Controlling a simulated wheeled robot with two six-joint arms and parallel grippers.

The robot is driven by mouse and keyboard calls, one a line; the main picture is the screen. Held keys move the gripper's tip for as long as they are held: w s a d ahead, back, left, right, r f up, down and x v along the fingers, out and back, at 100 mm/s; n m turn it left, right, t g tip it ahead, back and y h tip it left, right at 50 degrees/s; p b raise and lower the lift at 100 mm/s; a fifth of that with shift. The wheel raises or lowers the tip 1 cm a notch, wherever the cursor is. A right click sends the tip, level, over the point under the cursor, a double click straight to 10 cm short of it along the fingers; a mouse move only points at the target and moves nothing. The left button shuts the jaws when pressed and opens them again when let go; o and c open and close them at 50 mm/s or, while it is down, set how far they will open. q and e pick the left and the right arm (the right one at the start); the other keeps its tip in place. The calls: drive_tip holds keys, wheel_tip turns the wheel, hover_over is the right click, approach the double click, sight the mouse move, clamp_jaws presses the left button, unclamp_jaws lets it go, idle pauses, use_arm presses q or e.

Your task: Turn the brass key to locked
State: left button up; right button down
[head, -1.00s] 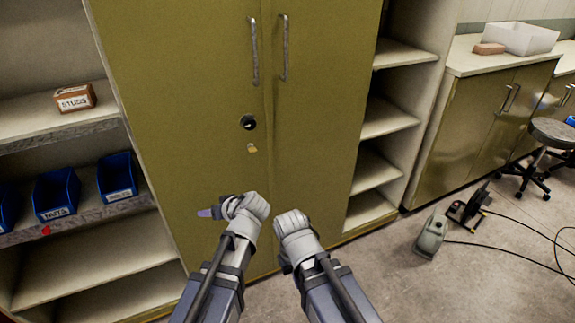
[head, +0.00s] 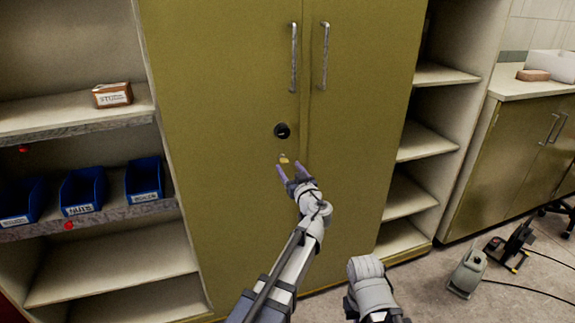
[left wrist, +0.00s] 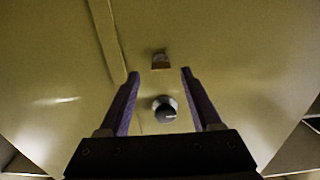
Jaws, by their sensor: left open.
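The small brass key (head: 284,158) sits on the olive cabinet's left door, just below a round black lock fitting (head: 282,130). In the left wrist view the brass piece (left wrist: 160,60) appears just beyond the fingertips, and the dark round fitting (left wrist: 165,108) shows between the fingers. My left gripper (head: 291,169) is open, its two purple fingers pointing at the door, with the key near the gap between their tips. I see no contact with it. My right arm's end (head: 368,272) is low in front of the right door; its fingers are hidden.
Two vertical handles (head: 293,57) stand above the lock on the cabinet doors. Open shelves on the left hold blue bins (head: 82,191) and a labelled box (head: 112,95). More shelves (head: 420,140) are at the right. A grey machine (head: 468,272) stands on the floor at right.

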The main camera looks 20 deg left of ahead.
sight(284, 160)
use_arm(q)
drive_tip(key=shift+x, duration=1.85)
drive_tip(key=shift+c, duration=0.2)
drive_tip(key=shift+s, duration=0.1)
clamp_jaws()
